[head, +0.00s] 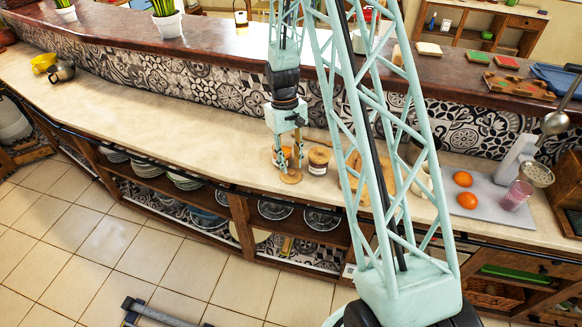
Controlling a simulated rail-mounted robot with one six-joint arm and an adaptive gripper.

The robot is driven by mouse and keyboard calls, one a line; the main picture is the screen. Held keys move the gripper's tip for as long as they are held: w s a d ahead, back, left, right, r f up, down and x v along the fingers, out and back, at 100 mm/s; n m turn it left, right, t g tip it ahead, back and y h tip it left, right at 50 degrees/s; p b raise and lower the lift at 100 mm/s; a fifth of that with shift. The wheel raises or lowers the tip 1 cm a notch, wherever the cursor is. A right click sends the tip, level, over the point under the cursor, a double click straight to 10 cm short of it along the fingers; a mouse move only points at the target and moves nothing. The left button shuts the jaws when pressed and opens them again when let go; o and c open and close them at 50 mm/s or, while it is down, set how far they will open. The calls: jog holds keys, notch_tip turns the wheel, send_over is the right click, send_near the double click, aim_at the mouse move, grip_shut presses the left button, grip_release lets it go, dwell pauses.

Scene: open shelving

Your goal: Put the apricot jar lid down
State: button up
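My gripper (290,166) points down over the front part of the counter. A round, light-brown wooden lid (291,176) is between its fingertips, close to the counter's front edge; this appears to be the apricot jar lid. The fingers appear shut on it. Whether the lid touches the counter is too small to tell. A jar with orange contents (281,154) stands just behind the fingers, partly hidden by them. A second jar with a brown lid (319,160) stands close to the right of my gripper.
A wooden board (357,170) lies right of the jars, partly behind my arm. Farther right, a grey tray (487,188) holds two oranges (467,200) and a pink glass (516,196). Dishes fill the shelves below.

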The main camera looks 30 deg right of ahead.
notch_tip(320, 180, up, 10)
jog(key=w, duration=0.1)
jog(key=shift+w+f, duration=0.25)
dwell(0.8)
jog(key=s+a+r+t, duration=0.1)
jog(key=s+a+r, duration=0.35)
jog(key=r, duration=0.45)
jog(key=s+a+r+t, duration=0.1)
jog(key=s+a+r, duration=0.2)
jog(key=s+r, duration=0.45)
jog(key=s+a+r+t, duration=0.1)
jog(key=s+a+r, duration=0.25)
jog(key=r, duration=0.75)
jog(key=s+a+r+t, duration=0.1)
jog(key=s+a+r, duration=0.1)
jog(key=s, duration=0.6)
jog(key=s+a+r+t, duration=0.1)
jog(key=s+a+r, duration=0.2)
jog(key=s, duration=0.5)
jog(key=s+a+r, duration=0.3)
jog(key=s, duration=0.6)
jog(key=shift+t, duration=0.4)
